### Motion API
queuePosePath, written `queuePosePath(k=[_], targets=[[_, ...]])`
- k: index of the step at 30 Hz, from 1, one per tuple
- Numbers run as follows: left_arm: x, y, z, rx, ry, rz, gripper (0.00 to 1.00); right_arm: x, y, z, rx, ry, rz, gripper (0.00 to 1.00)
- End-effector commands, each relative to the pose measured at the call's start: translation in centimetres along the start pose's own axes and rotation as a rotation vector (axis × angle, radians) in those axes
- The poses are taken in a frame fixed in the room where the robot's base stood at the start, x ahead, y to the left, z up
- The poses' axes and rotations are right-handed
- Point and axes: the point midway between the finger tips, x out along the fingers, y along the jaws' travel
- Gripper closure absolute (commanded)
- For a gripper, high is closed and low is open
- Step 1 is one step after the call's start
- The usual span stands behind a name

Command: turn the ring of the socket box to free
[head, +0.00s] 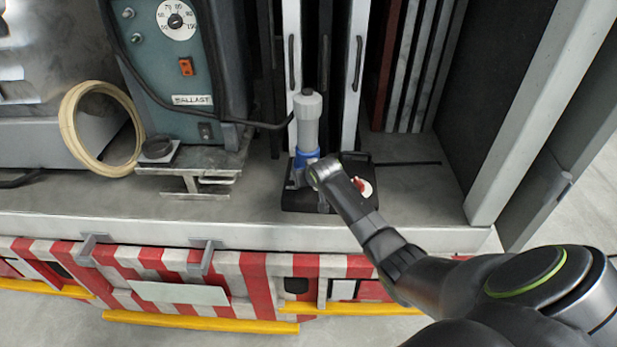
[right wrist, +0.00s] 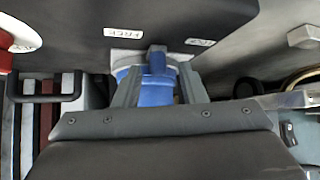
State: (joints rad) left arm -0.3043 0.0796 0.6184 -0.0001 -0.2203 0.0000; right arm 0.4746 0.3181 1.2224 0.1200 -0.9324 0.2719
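The socket box (head: 300,201) is a low black box on the truck bed, with a grey cylindrical plug (head: 307,125) upright in it. The blue ring (head: 306,157) is around the plug's foot; it also shows in the right wrist view (right wrist: 155,92), with a raised blue tab (right wrist: 157,60). My right gripper (right wrist: 161,70) is at the ring, a finger on each side of the tab. Blue shows between tab and fingers, so it looks open. In the head view my right arm hides part of the box. My left gripper is not in view.
White labels (right wrist: 123,32) on the box face read upside down, one apparently FREE. A red and white knob (head: 362,187) is right of the plug. A ballast unit (head: 170,90) and coiled hose (head: 72,125) stand left. Locker doors with handles (head: 357,60) rise close behind.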

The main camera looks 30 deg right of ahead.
Motion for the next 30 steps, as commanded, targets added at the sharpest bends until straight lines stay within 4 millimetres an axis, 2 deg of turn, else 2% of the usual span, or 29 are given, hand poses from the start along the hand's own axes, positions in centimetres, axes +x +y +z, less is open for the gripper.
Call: queuePosePath(k=[8,13,30], targets=[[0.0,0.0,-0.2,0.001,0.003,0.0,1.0,-0.1,0.0,0.1,0.001,-0.002,0.001,0.63],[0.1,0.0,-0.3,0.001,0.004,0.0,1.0,-0.9,0.0,0.1,0.001,-0.001,0.001,0.63],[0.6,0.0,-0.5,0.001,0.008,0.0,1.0,-8.6,0.0,0.1,0.0,0.0,0.0,0.63]])
